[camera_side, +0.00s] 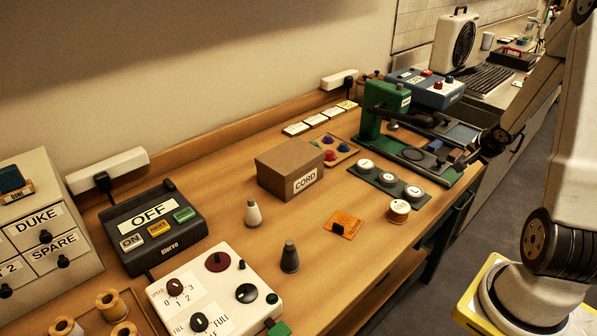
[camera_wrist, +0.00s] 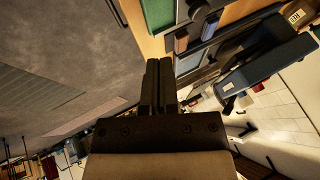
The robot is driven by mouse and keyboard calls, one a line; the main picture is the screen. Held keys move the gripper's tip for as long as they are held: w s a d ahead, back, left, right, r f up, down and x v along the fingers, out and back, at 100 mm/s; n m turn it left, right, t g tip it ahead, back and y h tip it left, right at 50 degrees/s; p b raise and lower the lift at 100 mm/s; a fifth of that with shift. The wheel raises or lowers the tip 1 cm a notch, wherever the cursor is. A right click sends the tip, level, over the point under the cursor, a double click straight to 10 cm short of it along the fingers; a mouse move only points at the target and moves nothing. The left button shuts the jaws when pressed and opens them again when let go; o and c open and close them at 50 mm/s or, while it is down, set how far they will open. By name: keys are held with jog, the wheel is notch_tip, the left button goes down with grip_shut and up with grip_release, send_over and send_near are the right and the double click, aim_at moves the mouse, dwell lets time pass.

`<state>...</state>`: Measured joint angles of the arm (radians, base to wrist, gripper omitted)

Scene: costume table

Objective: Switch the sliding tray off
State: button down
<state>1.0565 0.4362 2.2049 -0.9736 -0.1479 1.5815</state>
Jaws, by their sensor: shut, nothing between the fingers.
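A green device with rails and a dark flat tray-like part (camera_side: 438,148) stands toward the bench's far end; I take it to be the sliding tray, but its switch and state are not clear. Part of green surface shows in the wrist view (camera_wrist: 158,14). My gripper (camera_side: 462,160) is at the right of this device, near the bench's front edge. In the wrist view its two dark fingers (camera_wrist: 159,66) lie together with nothing between them. Whether they touch the device cannot be told.
A black box reading OFF (camera_side: 153,218) has several buttons. A white knob panel (camera_side: 212,292), a CORD box (camera_side: 290,165), round white buttons on a green plate (camera_side: 388,179) and a blue-grey box (camera_side: 425,88) share the bench. Open floor lies in front.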

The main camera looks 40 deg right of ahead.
aim_at(430, 160)
jog(key=shift+x, duration=2.9)
jog(key=shift+w+d+f, duration=0.1)
jog(key=shift+w+d, duration=0.05)
jog(key=shift+w, duration=0.8)
jog(key=shift+w+d+f, duration=0.1)
jog(key=shift+w+f, duration=0.05)
jog(key=shift+w, duration=0.8)
jog(key=shift+w, duration=2.5)
jog(key=shift+r, duration=0.1)
jog(key=shift+v, duration=2.5)
jog(key=s+a, duration=0.8)
jog(key=a, duration=0.1)
